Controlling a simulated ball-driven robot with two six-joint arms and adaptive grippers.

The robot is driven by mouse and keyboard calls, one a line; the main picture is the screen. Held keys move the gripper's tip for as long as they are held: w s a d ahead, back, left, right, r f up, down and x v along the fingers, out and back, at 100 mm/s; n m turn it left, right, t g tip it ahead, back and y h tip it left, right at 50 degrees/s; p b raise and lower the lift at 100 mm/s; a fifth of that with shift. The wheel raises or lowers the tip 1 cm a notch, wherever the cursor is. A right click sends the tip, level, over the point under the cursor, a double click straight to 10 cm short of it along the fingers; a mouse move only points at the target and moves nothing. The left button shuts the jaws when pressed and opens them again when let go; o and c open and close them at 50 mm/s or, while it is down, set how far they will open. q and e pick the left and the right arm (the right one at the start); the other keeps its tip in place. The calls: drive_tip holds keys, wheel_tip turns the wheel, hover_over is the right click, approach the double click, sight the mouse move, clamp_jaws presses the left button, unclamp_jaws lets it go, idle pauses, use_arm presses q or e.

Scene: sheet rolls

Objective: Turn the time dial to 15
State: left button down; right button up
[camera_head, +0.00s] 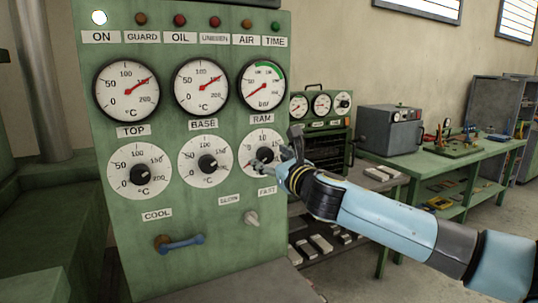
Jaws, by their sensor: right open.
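The time dial (257,139) appears to be the right-hand white dial in the lower row of the green panel (110,235). A 10 shows near its top. Its dark centre knob is partly hidden by my right gripper, so I cannot read the setting. My right gripper (277,153) comes in from the right with its fingers spread, in front of the dial's right side. One finger points up at the dial's right edge and another crosses its lower part. I cannot tell whether they touch the knob. My left gripper is not in view.
Two similar dials (124,185) (189,169) sit to the left, with gauges (127,105) above. Below are a small light knob (252,218) and a blue-handled lever (184,244). A green workbench (430,168) and a grey box (389,130) stand behind to the right.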

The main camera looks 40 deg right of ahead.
drive_tip(key=shift+w+d, duration=0.2)
drive_tip(key=shift+w, duration=0.4)
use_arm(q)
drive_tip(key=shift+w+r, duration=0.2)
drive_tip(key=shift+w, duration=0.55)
use_arm(e)
drive_tip(key=c, duration=1.2)
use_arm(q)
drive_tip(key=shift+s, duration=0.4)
use_arm(e)
drive_tip(key=shift+m, duration=0.3)
